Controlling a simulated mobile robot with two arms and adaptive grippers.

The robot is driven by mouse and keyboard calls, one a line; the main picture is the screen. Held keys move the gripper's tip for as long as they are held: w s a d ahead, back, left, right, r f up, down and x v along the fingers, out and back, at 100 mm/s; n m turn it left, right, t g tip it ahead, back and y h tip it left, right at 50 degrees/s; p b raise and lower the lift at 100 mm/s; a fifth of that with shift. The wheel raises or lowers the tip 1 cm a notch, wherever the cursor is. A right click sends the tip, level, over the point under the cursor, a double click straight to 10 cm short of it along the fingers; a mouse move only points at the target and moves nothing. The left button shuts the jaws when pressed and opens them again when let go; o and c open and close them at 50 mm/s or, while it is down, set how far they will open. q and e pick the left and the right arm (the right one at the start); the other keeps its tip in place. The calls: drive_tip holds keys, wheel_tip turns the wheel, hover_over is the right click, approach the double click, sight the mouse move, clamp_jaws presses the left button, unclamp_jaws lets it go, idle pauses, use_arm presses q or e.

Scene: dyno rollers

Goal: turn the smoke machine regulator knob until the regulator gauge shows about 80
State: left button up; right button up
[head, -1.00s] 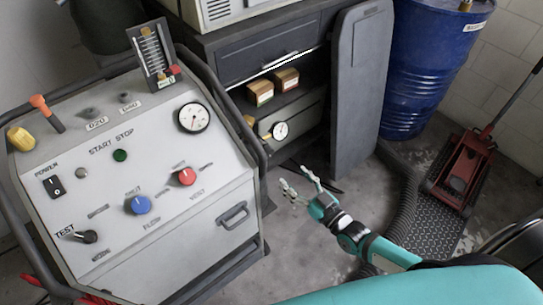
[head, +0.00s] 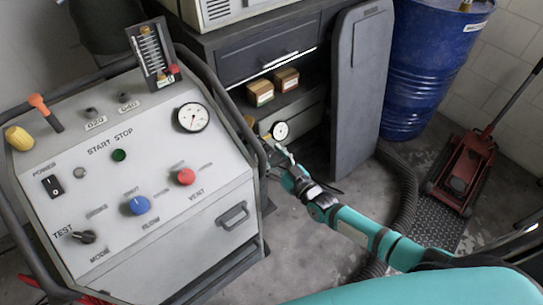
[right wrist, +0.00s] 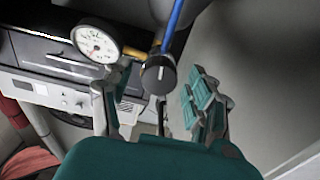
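In the head view my right gripper (head: 272,158) is just below the gauge and hides the knob. My left gripper is out of view.
The control console (head: 130,180) with its rail stands close to the left of my right gripper. A dark cabinet (head: 262,58) with small boxes on its shelf is behind. A dark panel (head: 360,90) stands to the right. A blue hose (right wrist: 173,22) runs above the knob.

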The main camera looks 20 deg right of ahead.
drive_tip(key=c, duration=1)
drive_tip(key=shift+m, duration=0.6)
drive_tip(key=o, duration=1.1)
drive_tip(key=shift+s+d, duration=0.1)
drive_tip(key=shift+s, duration=0.1)
drive_tip(key=v, duration=1.1)
drive_tip(key=shift+s, duration=0.3)
